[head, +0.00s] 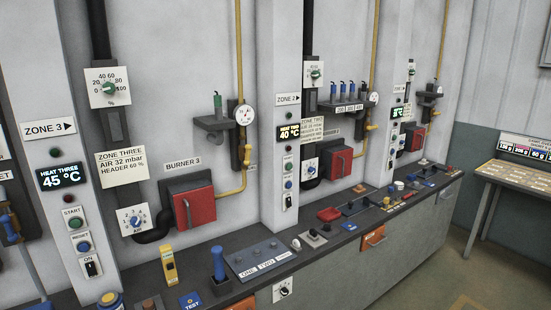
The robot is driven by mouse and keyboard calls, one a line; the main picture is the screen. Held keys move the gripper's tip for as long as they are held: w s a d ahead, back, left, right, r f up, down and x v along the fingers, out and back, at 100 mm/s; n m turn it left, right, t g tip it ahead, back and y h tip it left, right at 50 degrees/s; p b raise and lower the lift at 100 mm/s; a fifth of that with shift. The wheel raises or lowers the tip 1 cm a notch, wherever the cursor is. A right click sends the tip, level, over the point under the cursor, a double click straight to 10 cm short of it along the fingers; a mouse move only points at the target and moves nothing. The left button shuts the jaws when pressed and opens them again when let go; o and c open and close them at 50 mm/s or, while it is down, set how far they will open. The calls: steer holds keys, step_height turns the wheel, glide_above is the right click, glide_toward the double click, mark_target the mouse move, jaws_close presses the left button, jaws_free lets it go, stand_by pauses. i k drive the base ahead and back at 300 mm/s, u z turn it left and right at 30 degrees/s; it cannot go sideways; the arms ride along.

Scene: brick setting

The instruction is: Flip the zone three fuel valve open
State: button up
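The zone three panel is marked by a ZONE 3 sign (49,128) and a HEAT THREE display (62,177) reading 45 °C. To its right, a yellow fuel pipe (239,50) runs down the wall past a round gauge (243,114) to the red-fronted burner 3 (194,208). A small yellow lever (247,155) stands upright on this pipe below the gauge. An upright green handle (217,104) stands on a dark bracket left of the gauge. I cannot tell which of these is the fuel valve, or whether it is open. My gripper is not in view.
A dark counter with a blue-handled lever (218,262), a yellow device (169,264) and a labelled switch box (261,259) runs below the wall. The ZONE 2 panel (287,99) stands to the right. Open floor (455,285) and a side table (515,180) lie at right.

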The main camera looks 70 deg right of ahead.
mark_target(248, 147)
steer(key=z, duration=1.3)
steer(key=i, duration=0.2)
steer(key=u, duration=0.1)
